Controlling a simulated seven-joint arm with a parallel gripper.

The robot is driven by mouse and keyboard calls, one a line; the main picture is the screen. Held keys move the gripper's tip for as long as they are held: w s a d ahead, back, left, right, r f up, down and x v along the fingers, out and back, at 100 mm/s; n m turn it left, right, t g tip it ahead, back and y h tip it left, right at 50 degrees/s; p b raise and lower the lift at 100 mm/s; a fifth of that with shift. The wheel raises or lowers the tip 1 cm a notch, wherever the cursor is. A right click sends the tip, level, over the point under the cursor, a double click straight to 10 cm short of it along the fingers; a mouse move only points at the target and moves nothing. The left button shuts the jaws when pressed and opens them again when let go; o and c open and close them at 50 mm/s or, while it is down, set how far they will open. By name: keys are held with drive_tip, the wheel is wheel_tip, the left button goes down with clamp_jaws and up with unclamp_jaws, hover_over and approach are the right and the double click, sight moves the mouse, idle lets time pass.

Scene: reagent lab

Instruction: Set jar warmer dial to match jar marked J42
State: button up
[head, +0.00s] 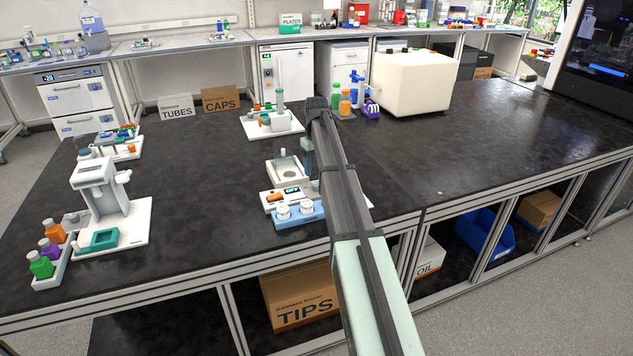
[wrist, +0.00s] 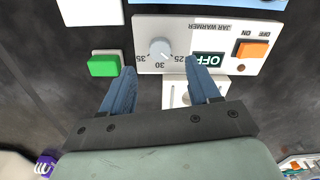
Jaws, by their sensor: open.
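The jar warmer (wrist: 215,30) shows upside down in the wrist view, with a round pale dial (wrist: 160,51) beside the marks 25, 30 and 35. Its display (wrist: 207,60) reads OFF, and an orange switch (wrist: 251,50) sits near it. In the head view the warmer (head: 268,202) stands mid-bench, partly behind my arm. A blue rack (head: 298,221) in front of it holds white-lidded jars (head: 283,211); no J42 marking is legible. My gripper (wrist: 160,72) is open and empty, its blue fingers on either side of the dial's near side, apart from it.
A green button (wrist: 104,66) lies beside the warmer in the wrist view. In the head view, a white device (head: 98,190) and colored bottles (head: 48,250) stand left, and a cream box (head: 411,82) stands behind right. The black bench right of my arm is largely clear.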

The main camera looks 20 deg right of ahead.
sight(316, 184)
drive_tip(key=shift+f, duration=3.15)
drive_tip(key=c, duration=1)
drive_tip(key=shift+c, duration=0.2)
drive_tip(key=m, duration=0.4)
drive_tip(key=shift+m, duration=0.4)
drive_tip(key=m, duration=0.4)
drive_tip(key=shift+m, duration=0.4)
